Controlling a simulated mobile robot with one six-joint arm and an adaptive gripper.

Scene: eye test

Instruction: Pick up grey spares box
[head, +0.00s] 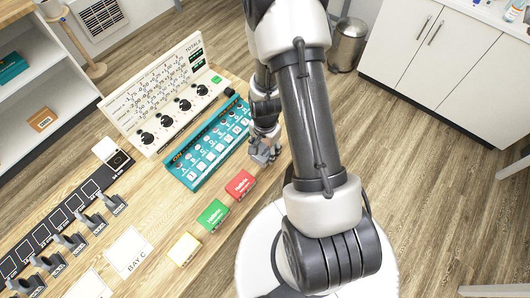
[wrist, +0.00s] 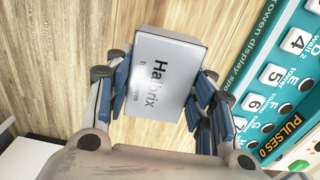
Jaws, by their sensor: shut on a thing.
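The grey spares box (wrist: 168,58), with "Halbrix" printed on its face, is between the blue-padded fingers of my gripper (wrist: 158,95) in the wrist view. The fingers are shut on its two sides. In the head view my gripper (head: 264,150) is at the right edge of the wooden table, beside the teal panel. The box is hard to tell from the grey fingers there. Whether it touches the table is unclear.
A red box (head: 240,185), a green box (head: 212,215) and a yellow box (head: 184,249) stand in a row near the table edge (head: 150,215). The teal panel (head: 208,143) is close on the left, with a white dial board (head: 165,95) behind it.

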